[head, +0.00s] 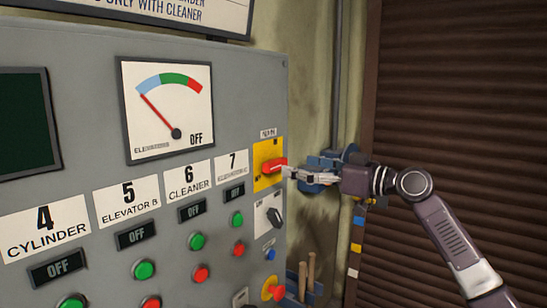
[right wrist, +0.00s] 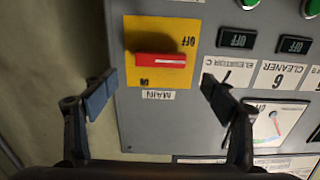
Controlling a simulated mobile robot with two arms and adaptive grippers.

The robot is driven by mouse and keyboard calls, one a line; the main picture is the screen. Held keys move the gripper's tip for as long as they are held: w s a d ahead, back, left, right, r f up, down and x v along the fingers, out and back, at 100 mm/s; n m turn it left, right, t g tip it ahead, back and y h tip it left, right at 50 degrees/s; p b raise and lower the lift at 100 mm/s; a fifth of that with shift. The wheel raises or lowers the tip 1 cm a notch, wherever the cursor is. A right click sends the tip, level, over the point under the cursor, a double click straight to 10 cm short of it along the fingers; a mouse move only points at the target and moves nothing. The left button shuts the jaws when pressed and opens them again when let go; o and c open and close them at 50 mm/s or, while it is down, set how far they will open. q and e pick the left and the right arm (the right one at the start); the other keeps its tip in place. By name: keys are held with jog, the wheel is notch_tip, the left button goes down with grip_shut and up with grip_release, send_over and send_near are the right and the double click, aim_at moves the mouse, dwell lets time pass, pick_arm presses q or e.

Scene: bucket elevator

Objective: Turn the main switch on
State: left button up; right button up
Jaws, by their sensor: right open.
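The main switch is a red handle (head: 273,165) on a yellow plate (head: 264,181) at the right edge of the grey control panel. In the right wrist view the handle (right wrist: 161,60) lies horizontal on its yellow plate (right wrist: 140,27), seen upside down, with an OFF mark, an ON mark and a MAIN label. My right gripper (head: 291,174) is in front of the switch. In the right wrist view its open fingers (right wrist: 158,92) stand apart, one to each side of the handle, with no contact visible. My left gripper is not in view.
The panel (head: 240,70) carries a gauge (head: 168,110) with its needle at the blue end, several OFF displays and green and red buttons. A black rotary switch (head: 274,217) and a red knob (head: 273,290) sit below the main switch. A brown shutter (head: 460,90) stands to the right.

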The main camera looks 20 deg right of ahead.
aim_at(279, 162)
jog(key=p+x, duration=0.3)
jog(key=x, duration=0.3)
jog(key=shift+a+r, duration=0.1)
jog(key=shift+w+a, duration=0.1)
jog(key=shift+w, duration=0.15)
jog(key=shift+s, duration=0.1)
jog(key=c, duration=1.2)
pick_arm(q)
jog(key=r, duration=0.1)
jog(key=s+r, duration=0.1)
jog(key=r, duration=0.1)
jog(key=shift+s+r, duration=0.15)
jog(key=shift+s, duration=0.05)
pick_arm(e)
jog(key=shift+o, duration=0.2)
